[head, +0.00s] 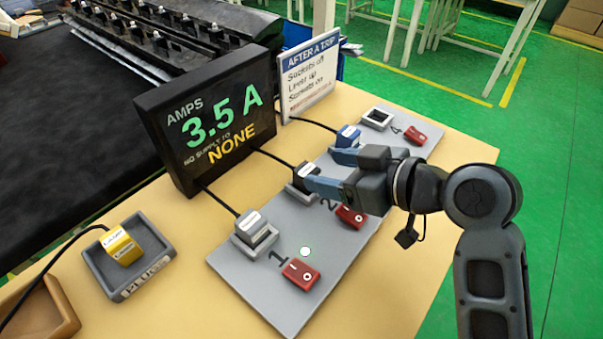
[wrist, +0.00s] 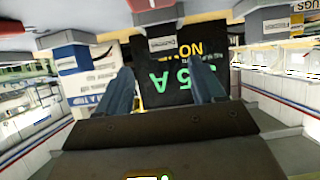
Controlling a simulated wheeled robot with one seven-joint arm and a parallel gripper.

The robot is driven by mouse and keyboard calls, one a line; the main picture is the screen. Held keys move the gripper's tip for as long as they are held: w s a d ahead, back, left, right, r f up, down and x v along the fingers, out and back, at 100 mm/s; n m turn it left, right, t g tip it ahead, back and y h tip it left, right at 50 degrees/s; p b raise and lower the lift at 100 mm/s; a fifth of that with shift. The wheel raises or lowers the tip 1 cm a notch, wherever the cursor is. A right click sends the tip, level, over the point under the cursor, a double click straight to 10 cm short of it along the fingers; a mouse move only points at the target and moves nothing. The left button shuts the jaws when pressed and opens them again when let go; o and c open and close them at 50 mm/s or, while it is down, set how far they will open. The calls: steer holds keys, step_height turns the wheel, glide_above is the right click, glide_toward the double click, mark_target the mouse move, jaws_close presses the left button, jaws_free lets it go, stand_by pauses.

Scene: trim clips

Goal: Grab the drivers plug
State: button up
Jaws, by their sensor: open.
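A grey strip (head: 285,240) holds numbered sockets with a red switch beside each. A black plug (head: 305,176) with a pale label sits at socket 2; a pale grey plug (head: 252,229) is at socket 1 and a blue plug (head: 347,137) at the third. The label wording is too small to read, so I cannot tell which is the drivers plug. My gripper (head: 322,170) is open beside the black plug. In the wrist view the black plug (wrist: 163,44) shows upside down, centred just beyond the gap between my fingertips (wrist: 161,70), not visibly gripped.
A yellow plug (head: 122,246) lies in a grey tray (head: 150,286) marked PLUGS at left. A black display (head: 160,135) reading 3.5 A and NONE stands behind the strip, beside a white sign (head: 309,75). Socket 4 (head: 376,117) is empty. Cords run behind the plugs.

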mark_target(307, 170)
steer(key=x, duration=0.4)
steer(key=p+x, duration=0.1)
steer(key=shift+s+a+f, duration=0.1)
steer(key=shift+a+f, duration=0.3)
steer(key=shift+f, duration=0.05)
steer(key=c, duration=1.1)
